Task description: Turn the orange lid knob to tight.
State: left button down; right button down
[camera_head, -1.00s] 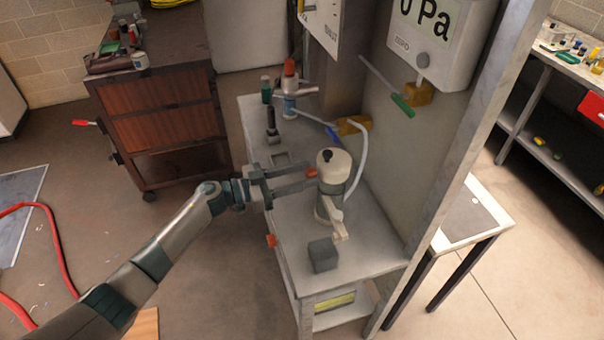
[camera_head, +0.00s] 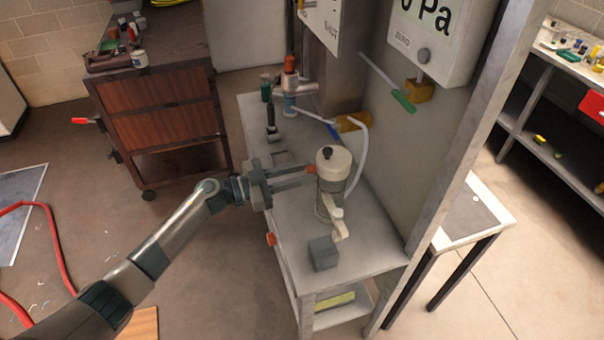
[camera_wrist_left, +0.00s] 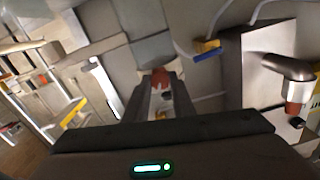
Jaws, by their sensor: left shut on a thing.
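A cream and grey canister (camera_head: 333,162) with a black knob on top stands upright on the grey bench (camera_head: 370,245). The small orange lid knob (camera_head: 312,169) is on the canister's left side, near its lid. My left gripper (camera_head: 308,174) reaches in from the left, its fingertips at this knob. In the left wrist view the orange knob (camera_wrist_left: 160,77) sits between the tips of the left gripper (camera_wrist_left: 159,85), which is shut on it. The fingers partly hide the knob, so its turn angle cannot be read. My right gripper is not in view.
A grey block (camera_head: 323,253) and another orange knob (camera_head: 271,239) are at the bench's near end. An orange-topped fitting (camera_head: 290,66) stands farther back. A gauge box (camera_head: 430,40) hangs on the panel at right. A wooden cabinet (camera_head: 160,115) stands behind at left.

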pick_arm(q)
jog(key=m+b, duration=0.1)
jog(key=m, duration=0.2)
jog(key=shift+f+m+b, duration=0.2)
jog(key=shift+m+b, duration=0.1)
jog(key=shift+b, duration=0.1)
pick_arm(e)
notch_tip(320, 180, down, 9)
jog(key=b, duration=0.7)
pick_arm(q)
jog(key=m+b, duration=0.3)
jog(key=m, duration=1.1)
jog(key=shift+s+g, duration=0.1)
jog(key=shift+g, duration=0.2)
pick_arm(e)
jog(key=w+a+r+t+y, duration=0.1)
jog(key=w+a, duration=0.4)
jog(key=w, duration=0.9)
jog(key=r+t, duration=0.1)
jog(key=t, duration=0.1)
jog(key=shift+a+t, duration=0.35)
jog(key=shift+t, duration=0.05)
pick_arm(q)
jog(key=shift+f, duration=0.1)
jog(key=c, duration=1.5)
grip_release()
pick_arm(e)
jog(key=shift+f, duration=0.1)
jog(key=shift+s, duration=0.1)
